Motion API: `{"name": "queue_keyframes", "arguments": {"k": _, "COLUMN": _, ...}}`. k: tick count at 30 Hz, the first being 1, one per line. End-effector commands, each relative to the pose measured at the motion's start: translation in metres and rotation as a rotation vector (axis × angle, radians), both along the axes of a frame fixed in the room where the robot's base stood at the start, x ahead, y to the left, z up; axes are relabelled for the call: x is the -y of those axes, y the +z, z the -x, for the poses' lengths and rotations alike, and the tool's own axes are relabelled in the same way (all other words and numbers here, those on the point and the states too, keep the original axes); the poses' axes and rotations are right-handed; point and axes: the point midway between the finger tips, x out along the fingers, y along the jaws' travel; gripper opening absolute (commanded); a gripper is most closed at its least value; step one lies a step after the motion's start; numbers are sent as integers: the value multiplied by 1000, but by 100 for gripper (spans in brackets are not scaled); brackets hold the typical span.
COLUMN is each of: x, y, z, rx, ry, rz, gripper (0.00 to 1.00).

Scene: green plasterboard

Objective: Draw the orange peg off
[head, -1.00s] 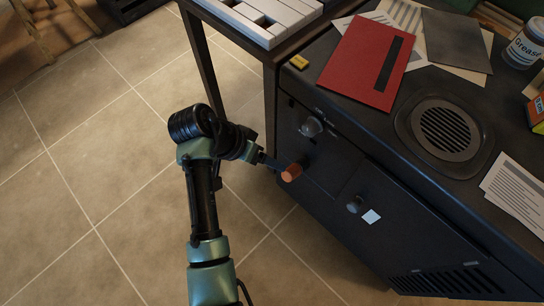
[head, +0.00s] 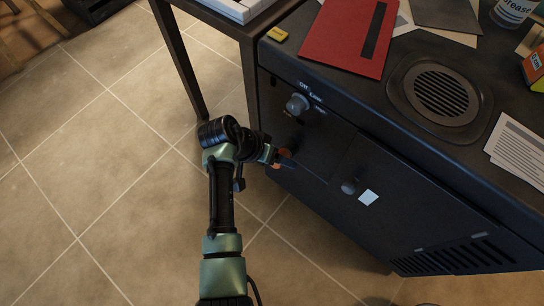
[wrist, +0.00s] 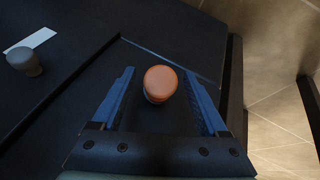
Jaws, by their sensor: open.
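The orange peg (wrist: 160,83) has a round end and stands out from the front of the dark cabinet (head: 400,210). In the wrist view my gripper (wrist: 166,88) is open, with one blue finger on each side of the peg and a gap to both. In the head view the peg (head: 279,157) is partly hidden by my gripper (head: 284,158) at the cabinet's left front. How deep the peg sits in the cabinet cannot be seen.
Two grey knobs stick out of the cabinet front, one above the peg (head: 297,104) and one to its right (head: 349,187). A table leg (head: 180,65) stands at the left. The cabinet top holds a red folder (head: 345,38) and a round vent (head: 441,93). Tiled floor is clear at the left.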

Motion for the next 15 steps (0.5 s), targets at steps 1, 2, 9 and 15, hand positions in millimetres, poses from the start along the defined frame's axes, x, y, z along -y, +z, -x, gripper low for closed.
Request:
{"name": "queue_keyframes", "arguments": {"k": 1, "x": 1, "y": -1, "z": 0, "rx": 0, "ry": 0, "rz": 0, "gripper": 76}}
{"name": "queue_keyframes", "arguments": {"k": 2, "x": 1, "y": -1, "z": 0, "rx": 0, "ry": 0, "rz": 0, "gripper": 76}}
{"name": "queue_keyframes", "arguments": {"k": 9, "x": 0, "y": -1, "z": 0, "rx": 0, "ry": 0, "rz": -1, "gripper": 69}}
{"name": "queue_keyframes", "arguments": {"k": 15, "x": 0, "y": -1, "z": 0, "rx": 0, "ry": 0, "rz": -1, "gripper": 33}}
